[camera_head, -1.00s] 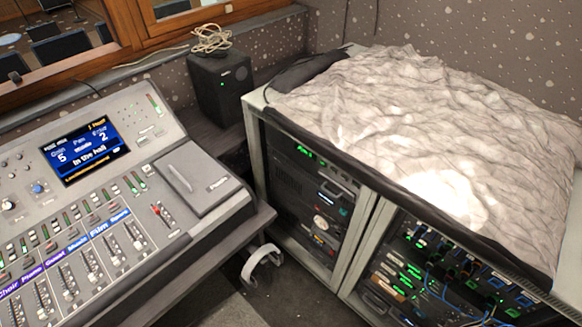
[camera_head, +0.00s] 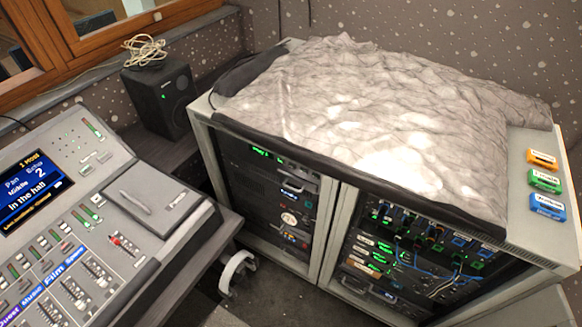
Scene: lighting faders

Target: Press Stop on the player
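The left bay of the rack cabinet holds dark units, one of which is likely the player (camera_head: 290,217); it has a round part and small lit marks. Its buttons are too small to read, so I cannot pick out Stop. Above it are a slotted unit with a small bluish display (camera_head: 290,188) and a unit with green lit digits (camera_head: 262,152). My gripper is not in view.
A mixing console (camera_head: 60,230) stands on the desk at left, with a black speaker (camera_head: 160,98) behind it. A crumpled grey cloth (camera_head: 330,100) covers the cabinet top. Orange, green and blue boxes (camera_head: 547,206) sit at its right end. Headphones (camera_head: 236,270) hang below the desk edge.

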